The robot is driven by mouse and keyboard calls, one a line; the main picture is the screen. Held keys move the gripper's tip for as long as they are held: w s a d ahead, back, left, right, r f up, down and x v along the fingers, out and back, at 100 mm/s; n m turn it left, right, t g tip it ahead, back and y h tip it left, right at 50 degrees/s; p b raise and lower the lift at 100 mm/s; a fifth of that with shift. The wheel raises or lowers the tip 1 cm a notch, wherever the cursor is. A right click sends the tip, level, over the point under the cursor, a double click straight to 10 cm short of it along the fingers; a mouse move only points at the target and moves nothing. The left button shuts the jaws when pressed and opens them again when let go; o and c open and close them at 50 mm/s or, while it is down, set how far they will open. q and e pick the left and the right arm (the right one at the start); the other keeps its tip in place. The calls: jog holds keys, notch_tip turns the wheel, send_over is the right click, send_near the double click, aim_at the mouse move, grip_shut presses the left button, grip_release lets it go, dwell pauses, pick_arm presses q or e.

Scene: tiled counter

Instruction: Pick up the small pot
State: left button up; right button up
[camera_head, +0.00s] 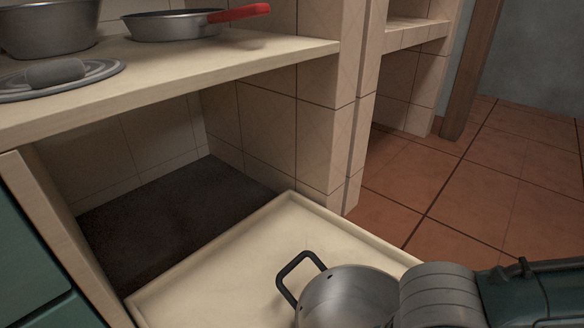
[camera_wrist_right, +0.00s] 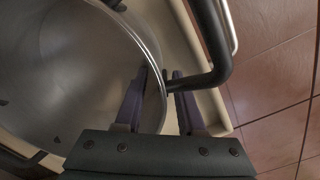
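A small grey metal pot (camera_head: 350,298) with a black loop handle (camera_head: 297,268) is at the bottom of the head view, over the cream pull-out tray (camera_head: 225,262). In the right wrist view the pot (camera_wrist_right: 70,80) fills the left side, and its handle (camera_wrist_right: 217,65) is at the upper right. My right gripper (camera_wrist_right: 159,76) straddles the pot's rim beside the handle. One finger is inside the pot and one outside, with a gap between them. In the head view my right arm hides part of the pot and the gripper fingers. My left gripper is not in view.
A cream shelf (camera_head: 170,72) above the tray holds a larger grey pot (camera_head: 50,30), a pan with a red handle (camera_head: 175,25) and a grey lid (camera_head: 60,78). A tiled wall stands behind the tray. Terracotta floor (camera_head: 480,200) lies open at right.

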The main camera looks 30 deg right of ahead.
jog(key=shift+f, duration=0.25)
grip_shut()
dwell(1.3)
